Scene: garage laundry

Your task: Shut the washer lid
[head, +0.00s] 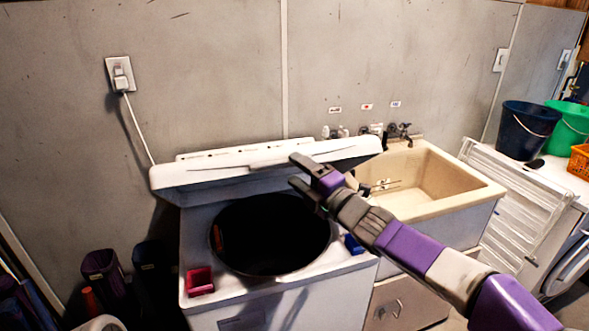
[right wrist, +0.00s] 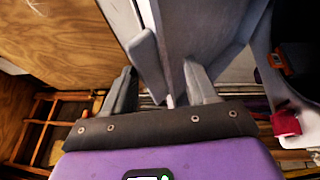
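The white washer (head: 325,298) stands at lower centre in the head view with its dark round drum opening (head: 270,240) exposed. Its lid (head: 215,178) is raised at the back, tilted above the opening. My right gripper (head: 298,171) is at the lid's front edge, right of its middle, one finger above the edge and one below. In the right wrist view the gripper (right wrist: 162,90) has its fingers apart, with a pale panel, apparently the lid (right wrist: 190,28), between them. Whether a finger touches it I cannot tell. My left gripper is not in view.
A small red box (head: 200,281) and a blue one (head: 354,244) sit on the washer's front rim. A beige sink (head: 450,178) adjoins on the right. Dark bins (head: 103,268) stand left. Buckets (head: 528,130) stand far right.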

